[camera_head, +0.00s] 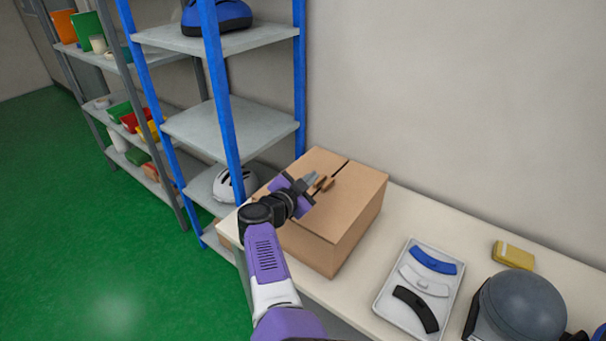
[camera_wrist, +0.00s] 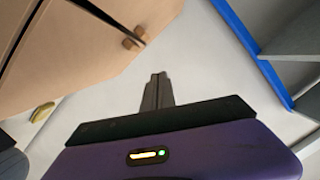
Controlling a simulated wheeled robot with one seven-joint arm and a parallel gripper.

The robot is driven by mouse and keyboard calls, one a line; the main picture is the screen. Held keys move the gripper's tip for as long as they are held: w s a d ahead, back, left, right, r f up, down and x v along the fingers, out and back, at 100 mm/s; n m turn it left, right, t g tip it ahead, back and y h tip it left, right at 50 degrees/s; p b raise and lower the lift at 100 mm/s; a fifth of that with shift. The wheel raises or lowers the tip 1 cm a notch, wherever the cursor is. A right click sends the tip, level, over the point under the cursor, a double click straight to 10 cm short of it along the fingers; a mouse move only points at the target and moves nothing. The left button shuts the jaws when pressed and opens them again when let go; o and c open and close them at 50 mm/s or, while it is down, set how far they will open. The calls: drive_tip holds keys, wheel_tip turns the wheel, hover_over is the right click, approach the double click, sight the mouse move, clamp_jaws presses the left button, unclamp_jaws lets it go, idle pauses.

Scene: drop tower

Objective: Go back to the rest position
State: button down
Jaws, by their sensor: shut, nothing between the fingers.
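My gripper (camera_head: 311,179) is shut and empty. In the head view it is over the top of a closed cardboard box (camera_head: 352,223), close to a small brown piece (camera_head: 327,184) at the box's top slit. The wrist view shows my gripper (camera_wrist: 157,90) with its fingers together, pointing toward the pale wall. The cardboard box (camera_wrist: 75,45) fills the upper left of that view, with the brown piece (camera_wrist: 134,40) at its edge. I cannot tell whether the fingers touch the box.
The box stands on a pale table (camera_head: 420,215). A white tray (camera_head: 420,289) with curved parts, a yellow block (camera_head: 513,255) and a grey dome (camera_head: 522,305) are to the right. Blue-post shelves (camera_head: 225,125) stand close on the left, holding a white helmet (camera_head: 232,184). Green floor is free farther left.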

drive_tip(key=shift+v, duration=1.75)
drive_tip(key=shift+w+a, duration=0.1)
drive_tip(key=shift+a, duration=0.05)
